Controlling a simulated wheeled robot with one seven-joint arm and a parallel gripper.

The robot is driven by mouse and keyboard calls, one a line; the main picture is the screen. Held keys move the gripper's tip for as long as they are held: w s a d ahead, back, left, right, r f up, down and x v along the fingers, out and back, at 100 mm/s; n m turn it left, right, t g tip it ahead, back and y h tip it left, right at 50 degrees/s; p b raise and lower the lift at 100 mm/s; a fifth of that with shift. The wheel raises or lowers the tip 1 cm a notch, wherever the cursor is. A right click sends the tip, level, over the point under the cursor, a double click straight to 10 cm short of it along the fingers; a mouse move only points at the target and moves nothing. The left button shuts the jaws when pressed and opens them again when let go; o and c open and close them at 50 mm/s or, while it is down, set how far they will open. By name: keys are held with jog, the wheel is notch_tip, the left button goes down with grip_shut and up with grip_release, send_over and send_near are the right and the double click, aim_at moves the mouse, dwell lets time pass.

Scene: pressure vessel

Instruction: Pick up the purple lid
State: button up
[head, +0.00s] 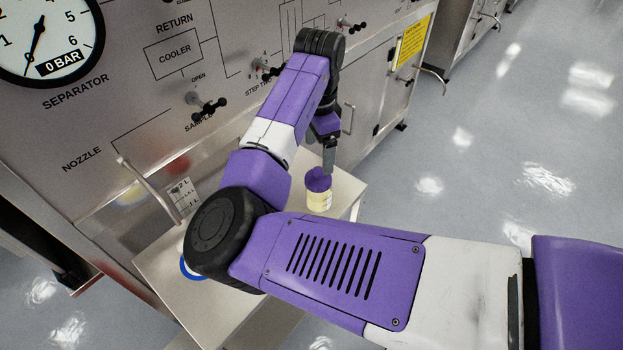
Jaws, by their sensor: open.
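The purple lid (318,179) sits on top of a pale yellow jar (319,201) with a label. The jar stands upright near the right end of a steel shelf. My gripper (328,170) points down at the lid from above, its fingertip at or just over the lid's right side. The gripper is open. My arm hides part of the gripper, and I cannot tell whether a finger touches the lid.
The steel shelf (190,312) juts from the vessel's panel, with a blue ring (192,268) partly hidden by my arm. A bent metal handle (150,188) and black valve knobs (214,106) stick out of the panel. Open floor (480,170) lies to the right.

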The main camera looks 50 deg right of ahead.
aim_at(318, 170)
jog(key=shift+s+a+y, duration=0.3)
jog(key=shift+a, duration=0.2)
jog(key=shift+a+f+m, duration=0.15)
jog(key=shift+f+m, duration=0.1)
jog(key=shift+m, duration=0.05)
jog(key=shift+d+f+p, duration=0.15)
jog(key=shift+f+p, duration=0.3)
jog(key=shift+f, duration=1.4)
jog(key=shift+d+f+p, duration=0.1)
jog(key=shift+f+p, duration=0.35)
jog(key=shift+f, duration=1.4)
jog(key=shift+c, duration=0.3)
